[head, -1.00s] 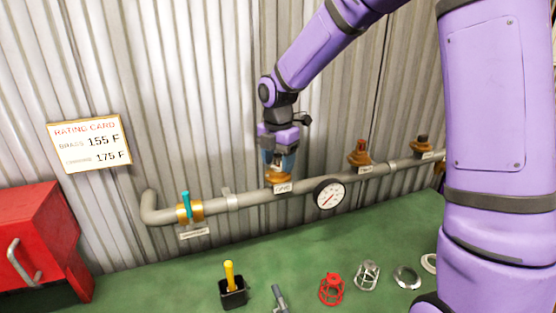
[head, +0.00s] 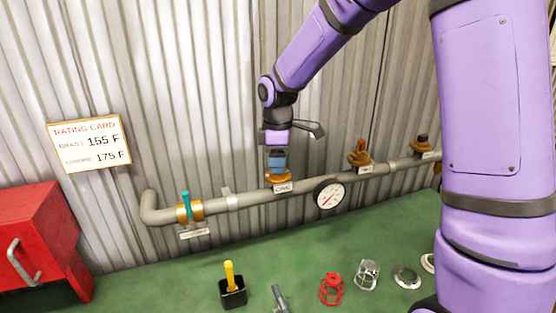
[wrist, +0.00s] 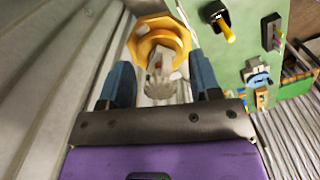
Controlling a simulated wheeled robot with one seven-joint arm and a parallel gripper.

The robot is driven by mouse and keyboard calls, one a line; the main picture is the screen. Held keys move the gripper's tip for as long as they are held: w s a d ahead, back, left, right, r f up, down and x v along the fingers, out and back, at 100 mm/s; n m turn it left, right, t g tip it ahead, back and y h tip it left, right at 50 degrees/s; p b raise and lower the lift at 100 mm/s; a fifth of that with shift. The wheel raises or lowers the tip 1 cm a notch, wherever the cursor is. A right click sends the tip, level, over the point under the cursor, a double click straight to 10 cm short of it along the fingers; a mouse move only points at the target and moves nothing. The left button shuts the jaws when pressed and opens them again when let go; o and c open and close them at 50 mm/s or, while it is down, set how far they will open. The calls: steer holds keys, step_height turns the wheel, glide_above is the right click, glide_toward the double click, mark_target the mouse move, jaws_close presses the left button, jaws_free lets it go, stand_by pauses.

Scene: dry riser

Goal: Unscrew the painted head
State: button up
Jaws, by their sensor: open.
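Several brass-coloured fittings stand on the grey pipe (head: 255,195). My gripper (head: 277,172) points down over the left fitting (head: 279,178). In the wrist view its blue fingers (wrist: 160,88) are open, one on each side of a pale grey head (wrist: 160,75) above a yellow hex base (wrist: 160,38). I cannot tell whether the fingers touch it. A head with an orange-brown top (head: 360,150) stands on the middle fitting, and a dark-topped head (head: 422,144) on the right one. I cannot tell for sure which is painted.
A gauge (head: 330,194) and a teal-handled valve (head: 187,205) are on the pipe. On the green bench are a black holder with a yellow handle (head: 231,283), a grey tool (head: 280,298), a red cage (head: 331,289), a chrome cage (head: 367,274) and rings. A red cabinet (head: 38,240) stands left.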

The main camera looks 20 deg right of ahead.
steer(key=m, duration=0.6)
jaws_close()
steer(key=n, duration=0.4)
steer(key=shift+n, duration=0.8)
steer(key=n, duration=0.3)
steer(key=shift+n, duration=1.3)
